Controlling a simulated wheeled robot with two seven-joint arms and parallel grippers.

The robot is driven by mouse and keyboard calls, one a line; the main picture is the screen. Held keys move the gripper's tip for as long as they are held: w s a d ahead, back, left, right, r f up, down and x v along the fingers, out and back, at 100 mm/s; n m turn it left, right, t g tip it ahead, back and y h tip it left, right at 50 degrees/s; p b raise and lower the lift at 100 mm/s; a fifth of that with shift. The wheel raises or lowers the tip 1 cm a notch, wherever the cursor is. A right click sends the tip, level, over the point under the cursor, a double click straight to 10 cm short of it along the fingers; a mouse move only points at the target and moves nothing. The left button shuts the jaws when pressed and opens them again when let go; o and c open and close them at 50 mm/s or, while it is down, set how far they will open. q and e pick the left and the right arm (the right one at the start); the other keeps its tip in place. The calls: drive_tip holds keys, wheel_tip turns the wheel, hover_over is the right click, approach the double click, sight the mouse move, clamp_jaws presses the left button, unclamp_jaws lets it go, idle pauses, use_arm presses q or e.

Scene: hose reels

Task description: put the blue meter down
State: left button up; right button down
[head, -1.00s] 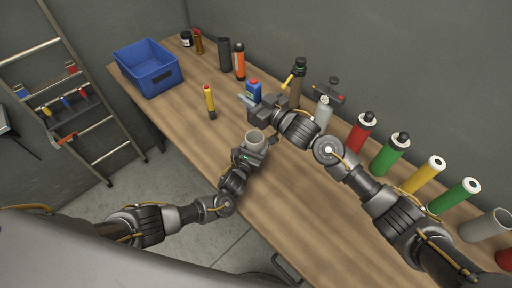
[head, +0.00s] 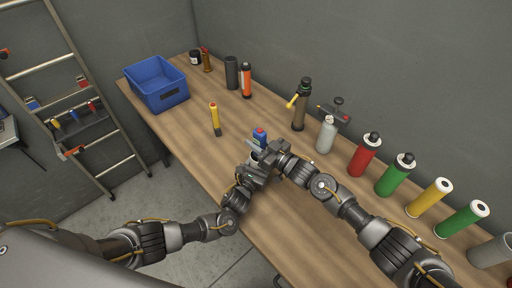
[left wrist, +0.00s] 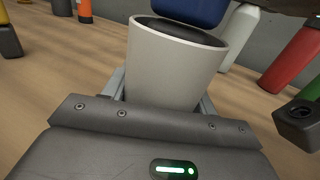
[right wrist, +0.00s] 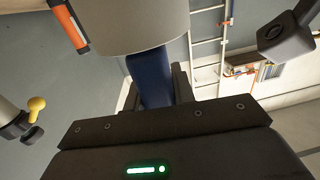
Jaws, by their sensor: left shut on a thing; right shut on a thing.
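The blue meter (head: 260,134), with a red spot on top, is held in my right gripper (head: 261,151) over the near middle of the bench. My left gripper (head: 247,172) is shut on a pale grey cup (left wrist: 170,70), mostly hidden by the right gripper in the head view. In the left wrist view the meter's rounded lower end (left wrist: 195,8) is at the cup's open mouth. I cannot tell if it is just above or slightly inside. In the right wrist view the meter (right wrist: 150,78) sits between the fingers, partly covered by the cup (right wrist: 130,25).
A yellow marker-like tube (head: 214,118) stands on the wooden bench (head: 185,125). A blue bin (head: 157,86) is at the far left end. Several bottles and canisters line the wall side, including a grey one (head: 326,136). Bench between tube and bin is clear.

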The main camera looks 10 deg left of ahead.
drive_tip(key=shift+f, duration=1.25)
drive_tip(key=shift+f, duration=0.6)
drive_tip(key=c, duration=1.2)
unclamp_jaws()
drive_tip(key=shift+o, duration=0.2)
drive_tip(key=shift+r, duration=0.2)
drive_tip(key=v, duration=1.2)
drive_tip(key=shift+r, duration=0.35)
